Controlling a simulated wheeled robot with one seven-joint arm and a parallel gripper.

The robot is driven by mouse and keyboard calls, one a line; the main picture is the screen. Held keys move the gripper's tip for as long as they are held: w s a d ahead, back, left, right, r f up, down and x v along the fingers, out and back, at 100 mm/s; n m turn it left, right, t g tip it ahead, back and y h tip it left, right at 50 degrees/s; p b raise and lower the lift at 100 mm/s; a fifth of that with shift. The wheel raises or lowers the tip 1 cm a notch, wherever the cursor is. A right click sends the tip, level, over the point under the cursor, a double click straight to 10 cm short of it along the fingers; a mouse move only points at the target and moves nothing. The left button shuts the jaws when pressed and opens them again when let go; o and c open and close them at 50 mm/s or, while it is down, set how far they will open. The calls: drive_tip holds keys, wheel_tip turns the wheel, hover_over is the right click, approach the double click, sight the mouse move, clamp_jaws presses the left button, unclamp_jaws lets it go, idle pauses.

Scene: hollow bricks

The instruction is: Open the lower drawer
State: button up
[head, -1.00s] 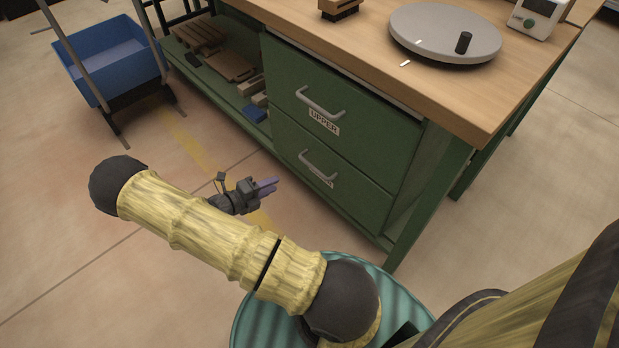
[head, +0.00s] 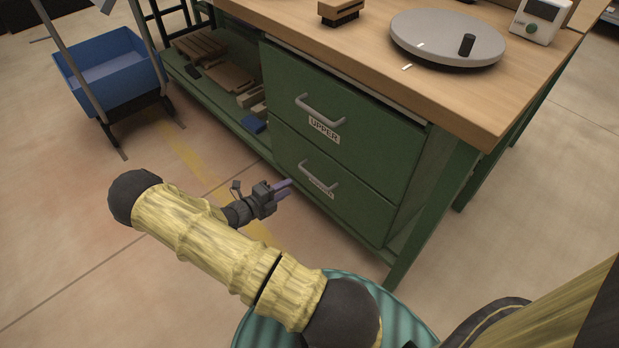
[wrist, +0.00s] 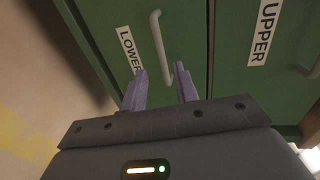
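The lower drawer (head: 348,192) is a green front below the upper drawer (head: 345,125), and both look shut. The lower drawer's grey bar handle (head: 320,174) has a label under it. In the wrist view the lower handle (wrist: 158,48) stands just beyond the fingertips, with the LOWER label (wrist: 130,48) to its left. My gripper (head: 288,188) is in front of the lower drawer, left of the handle and apart from it. In the wrist view its two purple fingers (wrist: 160,72) are spread with nothing between them, and the handle lines up with the gap.
The wooden bench top (head: 400,75) carries a grey turntable (head: 447,36) and a small white device (head: 538,20). Open shelves with wooden pieces (head: 232,78) lie left of the drawers. A blue bin cart (head: 112,72) stands at the left.

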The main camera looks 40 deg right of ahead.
sight(309, 174)
drive_tip(key=b+x, duration=0.3)
drive_tip(key=x, duration=0.8)
drive_tip(key=shift+w+d+b, duration=0.1)
drive_tip(key=shift+d+b, duration=0.05)
drive_tip(key=shift+b, duration=0.15)
clamp_jaws()
